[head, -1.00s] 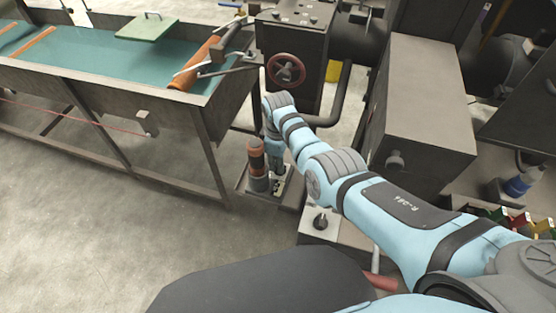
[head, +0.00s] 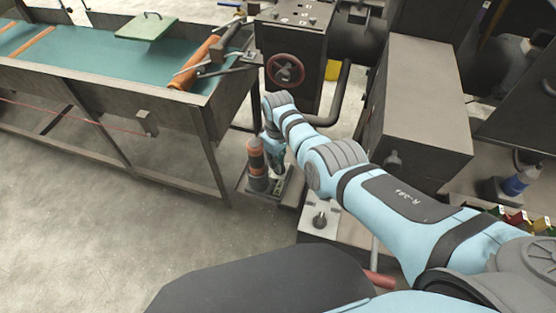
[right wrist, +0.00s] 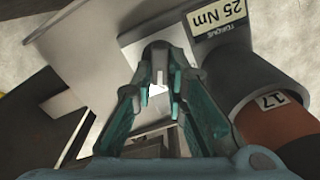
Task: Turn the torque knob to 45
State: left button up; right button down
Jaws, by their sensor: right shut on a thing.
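My right gripper (right wrist: 158,84) points down, its fingertips close together on a small thing, most likely the torque knob. The fingers hide most of that thing, so its pointer and setting cannot be read. A label reading "25 Nm" and "TORQUE" (right wrist: 217,17) is on the grey unit beside the fingertips. In the head view my right gripper (head: 274,165) is over the small station plate (head: 281,196), right of an upright tool with an orange band (head: 257,160). The tool's band also shows in the right wrist view (right wrist: 275,128), with a label "17". My left gripper is not in view.
A dark machine with a red handwheel (head: 285,69) stands behind the gripper. A green-lined trough (head: 110,65) is at the left, a large grey cabinet (head: 424,110) at the right. Floor at lower left is clear.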

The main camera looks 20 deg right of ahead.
jog(key=c, duration=1.6)
grip_release()
notch_tip(320, 180, up, 12)
jog(key=shift+w, duration=0.1)
